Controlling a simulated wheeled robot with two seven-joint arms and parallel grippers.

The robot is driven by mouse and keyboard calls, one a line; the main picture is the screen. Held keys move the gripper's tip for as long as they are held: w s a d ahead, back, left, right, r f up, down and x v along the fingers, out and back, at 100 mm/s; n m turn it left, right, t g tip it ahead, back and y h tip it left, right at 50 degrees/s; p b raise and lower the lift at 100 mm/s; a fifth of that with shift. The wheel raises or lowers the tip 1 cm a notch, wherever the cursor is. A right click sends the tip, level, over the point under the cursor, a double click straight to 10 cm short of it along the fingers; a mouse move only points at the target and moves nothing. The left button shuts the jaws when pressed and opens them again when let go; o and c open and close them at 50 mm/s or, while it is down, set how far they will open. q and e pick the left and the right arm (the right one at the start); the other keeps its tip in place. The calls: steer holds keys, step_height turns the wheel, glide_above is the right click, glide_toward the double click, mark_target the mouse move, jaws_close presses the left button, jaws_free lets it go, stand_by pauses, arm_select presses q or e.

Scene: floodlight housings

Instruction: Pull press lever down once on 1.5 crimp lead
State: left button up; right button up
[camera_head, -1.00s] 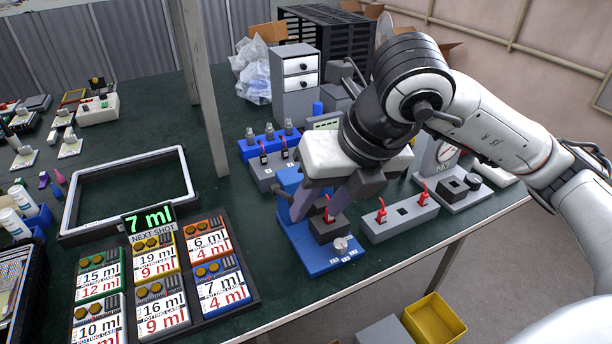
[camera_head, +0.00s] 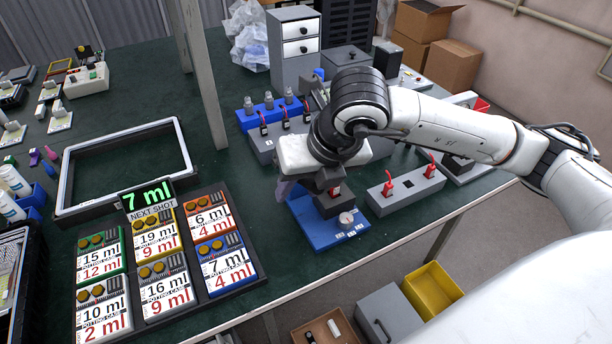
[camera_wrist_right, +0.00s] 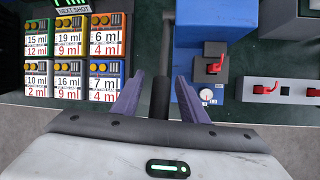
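The blue press (camera_head: 325,226) stands near the table's front edge, with a dial on its base. A red crimp lead (camera_head: 335,191) sits in the dark block on it; the lead also shows in the right wrist view (camera_wrist_right: 215,66). My right gripper (camera_head: 284,190) is at the press's left side, its purple fingers partly hidden by the hand. In the right wrist view the fingers are apart. A black upright bar (camera_wrist_right: 160,98), seemingly the press lever's handle, shows between them; whether they touch it is unclear. The arm hides the press's top. My left gripper is out of view.
A grey block (camera_head: 405,192) with red leads stands right of the press. A rack of potting cards (camera_head: 240,292) lies to the left, below a 7 ml sign (camera_head: 147,196). A blue fixture (camera_head: 270,115) is behind. A yellow bin (camera_head: 433,289) is below the table edge.

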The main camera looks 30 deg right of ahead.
steer(key=shift+f, duration=0.2)
jaws_close()
stand_by(0.3)
